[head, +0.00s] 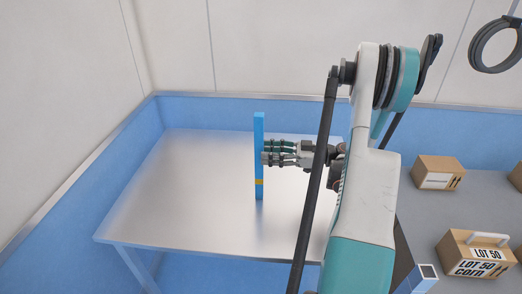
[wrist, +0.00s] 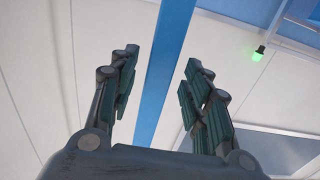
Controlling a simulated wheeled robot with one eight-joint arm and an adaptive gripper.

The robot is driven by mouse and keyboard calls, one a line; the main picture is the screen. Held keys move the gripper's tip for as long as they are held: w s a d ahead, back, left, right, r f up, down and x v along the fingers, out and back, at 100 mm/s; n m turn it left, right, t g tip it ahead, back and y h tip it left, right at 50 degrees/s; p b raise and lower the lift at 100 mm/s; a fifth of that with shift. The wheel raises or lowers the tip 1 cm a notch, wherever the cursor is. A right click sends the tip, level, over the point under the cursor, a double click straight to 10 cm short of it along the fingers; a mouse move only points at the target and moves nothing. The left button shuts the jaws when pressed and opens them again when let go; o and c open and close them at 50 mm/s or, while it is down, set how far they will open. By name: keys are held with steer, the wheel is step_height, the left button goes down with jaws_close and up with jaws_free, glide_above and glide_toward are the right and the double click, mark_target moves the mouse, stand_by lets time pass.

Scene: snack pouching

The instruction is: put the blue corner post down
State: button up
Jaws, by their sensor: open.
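The blue corner post (head: 259,135) is a tall, slim bar with a small yellow band near its lower end. In the head view it stands upright on the bare metal table (head: 180,205). My gripper (head: 266,153) is at the post's middle, reaching in from the right. In the wrist view the post (wrist: 165,65) runs between the two fingers of my gripper (wrist: 158,82), with a gap on each side. The jaws are open. The post's foot appears to rest on the table top.
Cardboard boxes (head: 437,173) and a carton marked LOT 50 CORN (head: 470,258) stand on a grey surface (head: 425,225) at the right. A blue, white-topped post end (head: 428,271) shows at the lower right. The table left of the post is clear.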

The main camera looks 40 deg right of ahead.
steer(key=p+v, duration=0.2)
steer(key=v, duration=0.6)
steer(key=shift+s, duration=0.2)
steer(key=shift+d, duration=0.15)
